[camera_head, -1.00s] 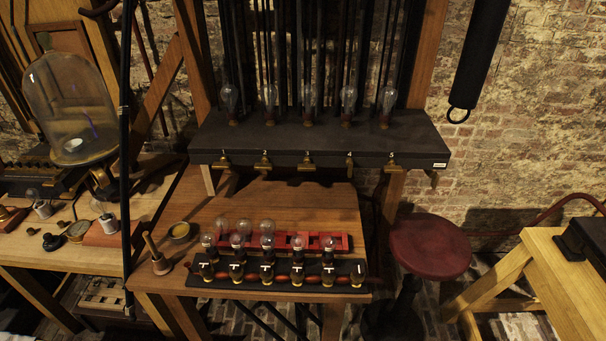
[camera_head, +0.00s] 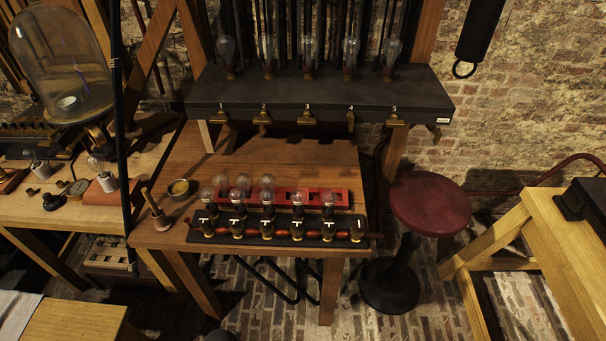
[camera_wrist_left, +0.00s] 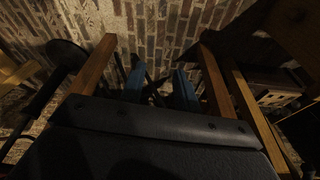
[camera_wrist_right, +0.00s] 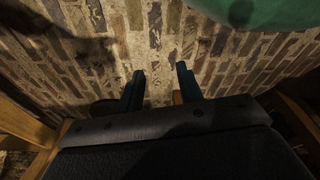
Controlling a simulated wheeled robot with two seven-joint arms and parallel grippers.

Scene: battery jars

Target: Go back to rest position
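My left gripper (camera_wrist_left: 160,88) shows in the left wrist view with its two blue fingers apart and nothing between them. My right gripper (camera_wrist_right: 161,86) shows in the right wrist view, also with its fingers apart and empty, over the brick floor. Neither gripper can be made out in the head view. The wooden table (camera_head: 290,160) carries a black battery-jar rack (camera_head: 280,238) along its front edge. A red tray (camera_head: 330,197) lies just behind the rack, with several glass bulbs (camera_head: 267,183) standing around it.
A dark shelf (camera_head: 320,97) with numbered brass clips and several upright bulbs stands behind the table. A red stool (camera_head: 430,203) stands to its right, before a light wooden table (camera_head: 570,240). A glass bell jar (camera_head: 62,65) is at left. Brick floor (camera_head: 270,300) shows in front.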

